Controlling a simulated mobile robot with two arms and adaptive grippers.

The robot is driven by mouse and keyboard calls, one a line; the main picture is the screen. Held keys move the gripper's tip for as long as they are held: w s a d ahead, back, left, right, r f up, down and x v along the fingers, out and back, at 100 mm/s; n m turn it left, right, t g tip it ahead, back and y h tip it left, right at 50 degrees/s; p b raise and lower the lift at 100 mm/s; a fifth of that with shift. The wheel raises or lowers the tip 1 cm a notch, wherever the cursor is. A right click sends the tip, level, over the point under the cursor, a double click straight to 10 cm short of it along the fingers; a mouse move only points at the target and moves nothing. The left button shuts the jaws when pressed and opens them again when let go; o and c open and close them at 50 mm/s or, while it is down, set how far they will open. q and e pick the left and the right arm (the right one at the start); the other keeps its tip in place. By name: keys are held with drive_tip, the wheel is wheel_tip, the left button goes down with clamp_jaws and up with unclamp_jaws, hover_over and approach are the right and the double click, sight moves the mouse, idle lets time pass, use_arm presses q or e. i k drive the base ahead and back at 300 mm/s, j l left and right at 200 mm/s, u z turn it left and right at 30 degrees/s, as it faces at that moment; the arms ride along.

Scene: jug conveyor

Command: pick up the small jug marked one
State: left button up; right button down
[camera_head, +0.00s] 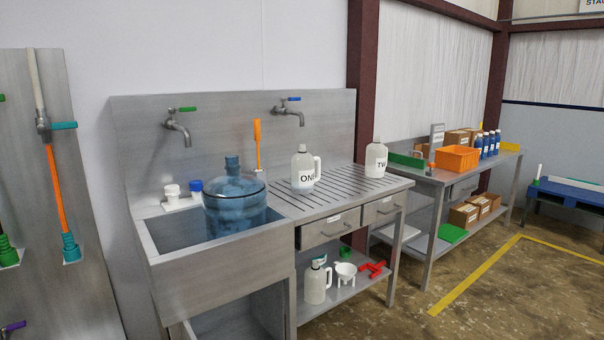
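A small white jug labelled "ONE" (303,168) stands upright on the slatted metal drainboard (345,197), with its handle towards the right. A similar jug with a label reading "TW" (376,160) stands at the right end of the drainboard, the rest of its label turned out of sight. Neither of my grippers shows in the head view, and nothing is touching either jug.
A large blue water bottle (234,203) stands in the sink (170,237) left of the drainboard. Two taps (290,113) are on the backsplash. Open floor (465,309) lies at the right.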

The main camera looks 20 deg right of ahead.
sight(302, 164)
drive_tip(key=i+l, duration=0.2)
drive_tip(key=l, duration=0.15)
drive_tip(key=i+l+u, duration=0.1)
drive_tip(key=i+l, duration=0.15)
drive_tip(key=l, duration=0.15)
drive_tip(key=i+l, duration=0.2)
drive_tip(key=l, duration=0.15)
drive_tip(key=i+l+u, duration=0.1)
drive_tip(key=l, duration=0.3)
drive_tip(key=i+l, duration=0.3)
drive_tip(key=l+u, duration=0.05)
drive_tip(key=l, duration=0.05)
